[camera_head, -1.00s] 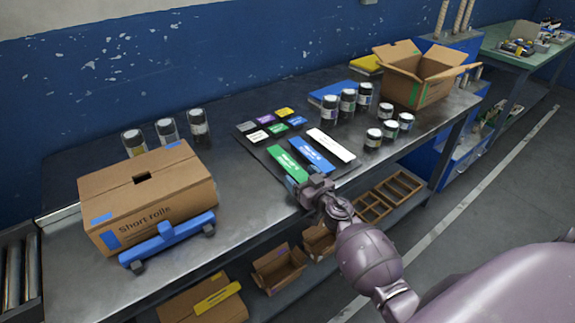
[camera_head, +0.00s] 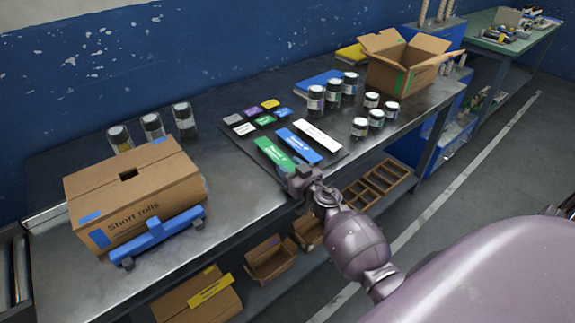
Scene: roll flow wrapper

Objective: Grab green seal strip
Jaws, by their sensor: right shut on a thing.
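The green seal strip (camera_head: 272,153) lies on the dark mat (camera_head: 246,152) on the metal table, left of a blue strip (camera_head: 299,145) and a white strip (camera_head: 317,135). My right gripper (camera_head: 292,176) is at the near end of the green strip and shut on it. The gripper hides that end, and its fingertips are hard to make out. The strip still looks flat along the mat; I cannot tell whether it is lifted. My left gripper is not in view.
A "Short rolls" box (camera_head: 135,190) with a blue holder (camera_head: 157,234) stands at left. Several jars (camera_head: 315,101) stand right of the mat, near an open carton (camera_head: 399,65). Small coloured tags (camera_head: 252,111) lie behind the strips. Wooden trays (camera_head: 375,184) sit below the table.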

